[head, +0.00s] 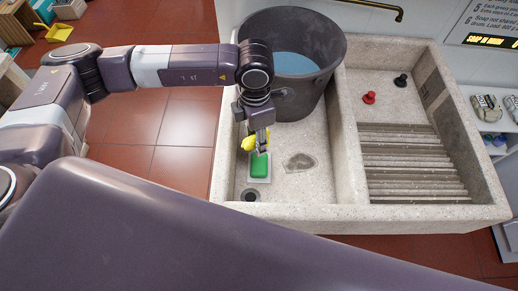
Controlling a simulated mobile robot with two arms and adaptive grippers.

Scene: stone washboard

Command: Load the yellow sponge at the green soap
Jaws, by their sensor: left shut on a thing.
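A yellow sponge (248,143) is held in my left gripper (261,146), which points down over the left basin of the stone washboard. The gripper partly covers the sponge. The green soap (260,166) lies on a pale dish (259,180) in that basin, just below the gripper in the picture. I cannot tell whether the sponge touches the soap. My right gripper is not in view.
A large dark bucket of water (338,52) stands at the back of the left basin (312,190). A drain hole (250,195) is near the front. The ridged washboard (410,165) is on the right, with a red plug (370,97) and a black plug (401,80) behind it.

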